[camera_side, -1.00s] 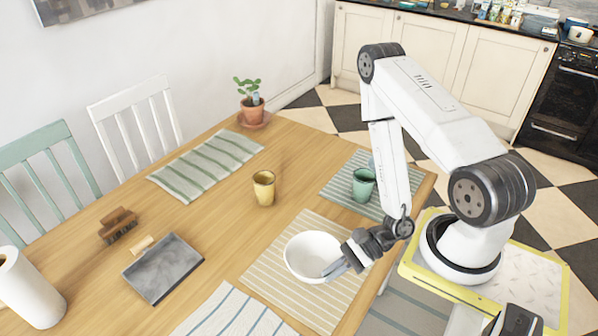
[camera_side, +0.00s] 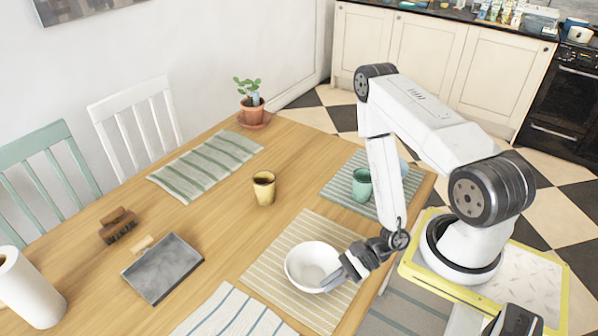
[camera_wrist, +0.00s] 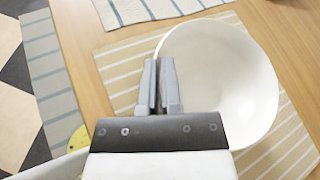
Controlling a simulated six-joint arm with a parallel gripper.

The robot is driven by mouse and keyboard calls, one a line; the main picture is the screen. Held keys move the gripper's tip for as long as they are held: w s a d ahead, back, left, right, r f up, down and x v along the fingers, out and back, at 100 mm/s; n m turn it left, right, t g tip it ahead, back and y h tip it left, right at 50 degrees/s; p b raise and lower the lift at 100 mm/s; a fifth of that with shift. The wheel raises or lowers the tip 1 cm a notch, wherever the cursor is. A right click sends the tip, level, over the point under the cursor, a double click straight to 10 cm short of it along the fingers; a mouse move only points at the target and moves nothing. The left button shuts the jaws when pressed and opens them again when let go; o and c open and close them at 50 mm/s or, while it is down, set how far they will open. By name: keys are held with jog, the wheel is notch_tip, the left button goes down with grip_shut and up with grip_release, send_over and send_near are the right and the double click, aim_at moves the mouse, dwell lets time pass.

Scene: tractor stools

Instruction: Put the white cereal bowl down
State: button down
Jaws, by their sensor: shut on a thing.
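The white cereal bowl (camera_side: 305,262) is over the beige striped placemat (camera_side: 285,235) near the table's front edge, looking roughly level. I cannot tell whether its base touches the mat. My gripper (camera_side: 332,280) is shut on the bowl's rim at its right side in the side view. In the wrist view my gripper (camera_wrist: 159,85) has its two fingers close together at the left rim of the bowl (camera_wrist: 230,85). The inside of the bowl is empty.
A yellow cup (camera_side: 264,188) stands behind the bowl, and a green cup (camera_side: 361,185) stands on another placemat at the back right. A grey slate board (camera_side: 162,268) lies to the left. A blue-striped placemat (camera_side: 232,313) lies front left. Bare wood separates these.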

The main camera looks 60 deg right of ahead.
jog(key=c, duration=0.8)
grip_release()
jog(key=shift+f, duration=0.1)
jog(key=shift+v, duration=3.8)
jog(key=shift+r, duration=0.2)
